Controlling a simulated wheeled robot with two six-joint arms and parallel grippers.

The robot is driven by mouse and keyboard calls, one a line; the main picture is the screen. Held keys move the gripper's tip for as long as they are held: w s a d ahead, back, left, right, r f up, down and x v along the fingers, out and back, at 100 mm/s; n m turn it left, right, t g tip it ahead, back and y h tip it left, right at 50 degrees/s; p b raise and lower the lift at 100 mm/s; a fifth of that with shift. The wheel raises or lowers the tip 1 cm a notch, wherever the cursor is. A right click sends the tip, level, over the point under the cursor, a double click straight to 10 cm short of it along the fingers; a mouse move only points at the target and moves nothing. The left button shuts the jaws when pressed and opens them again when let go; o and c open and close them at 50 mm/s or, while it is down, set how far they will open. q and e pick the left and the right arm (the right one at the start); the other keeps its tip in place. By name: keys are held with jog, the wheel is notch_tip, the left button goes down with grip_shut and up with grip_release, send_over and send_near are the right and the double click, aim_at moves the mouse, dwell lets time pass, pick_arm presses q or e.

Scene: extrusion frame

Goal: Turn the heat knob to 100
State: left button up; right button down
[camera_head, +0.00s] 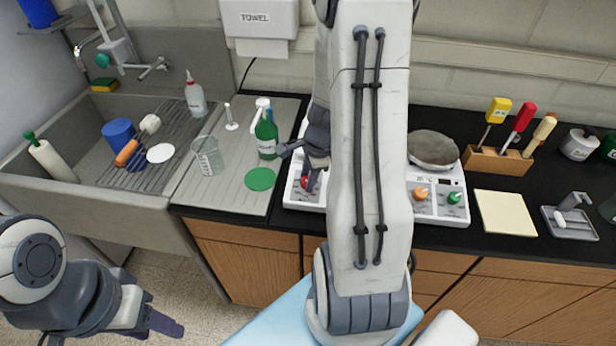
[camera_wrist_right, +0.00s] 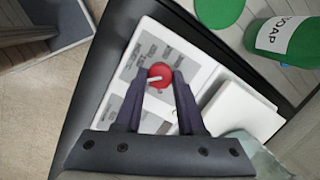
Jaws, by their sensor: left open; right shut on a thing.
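A red knob (camera_head: 305,183) sits on the front of a white device (camera_head: 298,198), largely hidden behind my right arm. In the right wrist view the red knob (camera_wrist_right: 161,72) lies between the two fingertips of my right gripper (camera_wrist_right: 158,80), which is shut on it. A pale pointer mark on the knob points to the left in that view. Grey printed panels lie beside the knob, but their writing is too small to read. In the head view my right gripper (camera_head: 312,178) reaches down to the knob. My left gripper (camera_head: 165,326) is open and empty, low in front of the sink.
A second white device (camera_head: 445,203) has an orange knob (camera_head: 421,194), a green knob (camera_head: 453,198) and a round grey plate (camera_head: 433,150). A green soap bottle (camera_head: 267,138) and a beaker (camera_head: 207,157) stand left of my right arm.

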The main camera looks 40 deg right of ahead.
aim_at(314, 194)
jog(key=shift+d, duration=0.1)
jog(key=c, duration=0.5)
grip_release()
jog(key=shift+r, duration=0.15)
jog(key=shift+r, duration=0.35)
jog(key=p+v, duration=0.1)
jog(key=v, duration=0.8)
jog(key=shift+r+p, duration=0.2)
jog(key=shift+p, duration=0.1)
jog(key=shift+s, duration=0.1)
